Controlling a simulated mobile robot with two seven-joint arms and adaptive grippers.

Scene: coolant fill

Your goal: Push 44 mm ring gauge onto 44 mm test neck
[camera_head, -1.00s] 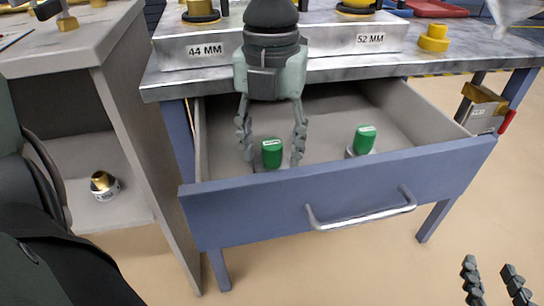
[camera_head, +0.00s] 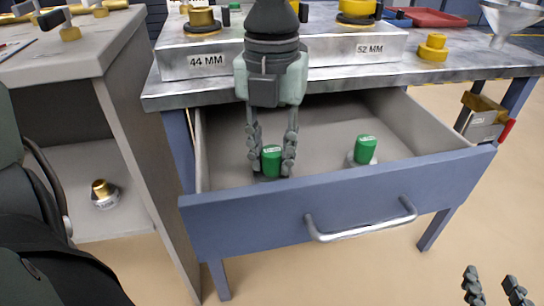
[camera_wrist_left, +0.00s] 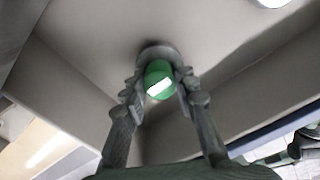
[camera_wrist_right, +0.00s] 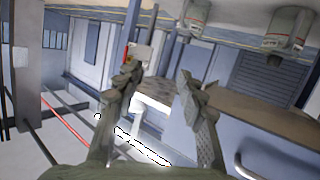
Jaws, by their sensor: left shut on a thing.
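Two green-handled pieces stand in the open drawer: the left one (camera_head: 271,161) and the right one (camera_head: 365,150), each on a grey round base. Their small labels are too small to read, so I cannot tell which is the 44 mm ring gauge. My left gripper (camera_head: 271,158) reaches down into the drawer, shut on the left green handle, which also shows between the fingers in the left wrist view (camera_wrist_left: 159,82). The 44 mm test neck (camera_head: 202,20) rises from the block marked "44 MM" on the bench. My right gripper (camera_head: 497,288) is open and empty, low at right.
The open drawer (camera_head: 330,205) has a handle bar in front. A block marked "52 MM" (camera_head: 370,48), a yellow stepped piece (camera_head: 433,46) and a red tray (camera_head: 434,17) are on the bench. A brass-topped piece (camera_head: 103,194) sits on the left cabinet's shelf.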

